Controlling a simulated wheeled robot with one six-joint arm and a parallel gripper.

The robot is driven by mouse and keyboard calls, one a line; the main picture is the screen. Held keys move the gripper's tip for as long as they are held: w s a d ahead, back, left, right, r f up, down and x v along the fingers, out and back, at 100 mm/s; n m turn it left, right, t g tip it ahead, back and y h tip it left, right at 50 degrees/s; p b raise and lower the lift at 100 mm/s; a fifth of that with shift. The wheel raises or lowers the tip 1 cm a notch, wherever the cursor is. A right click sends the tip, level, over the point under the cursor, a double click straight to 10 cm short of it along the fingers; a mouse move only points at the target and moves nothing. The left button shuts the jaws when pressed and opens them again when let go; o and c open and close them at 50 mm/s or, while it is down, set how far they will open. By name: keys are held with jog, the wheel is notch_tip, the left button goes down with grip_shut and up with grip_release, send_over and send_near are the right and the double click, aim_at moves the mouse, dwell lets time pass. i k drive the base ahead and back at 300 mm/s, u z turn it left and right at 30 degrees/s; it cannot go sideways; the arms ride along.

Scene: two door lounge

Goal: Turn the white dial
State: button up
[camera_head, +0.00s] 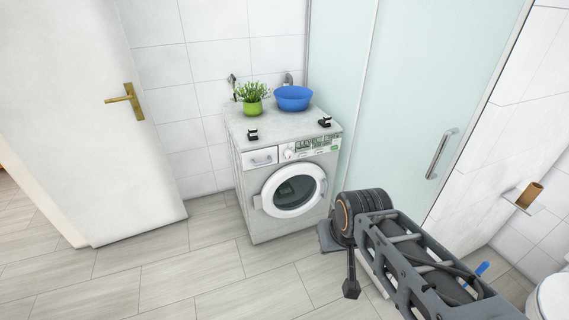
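The white dial (288,154) is a small round knob on the front panel of the white washing machine (252,203). It sits between the drawer on the left and the display and buttons on the right. Its exact angle is too small to read. My arm reaches in from the lower right. What shows of my gripper (351,286) is a dark part hanging below the arm's end, in front of and to the right of the machine, apart from the dial. The rest is hidden behind the arm, so its opening cannot be told.
A green potted plant (252,97), a blue bowl (293,98) and two small black objects stand on the machine. A glass shower door (410,100) is at the right, a white door (85,120) at the left. The tiled floor before the machine is clear.

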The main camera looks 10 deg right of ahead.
aim_at(288, 153)
jog(key=u, duration=0.25)
jog(key=i, duration=1.1)
jog(key=z, duration=0.4)
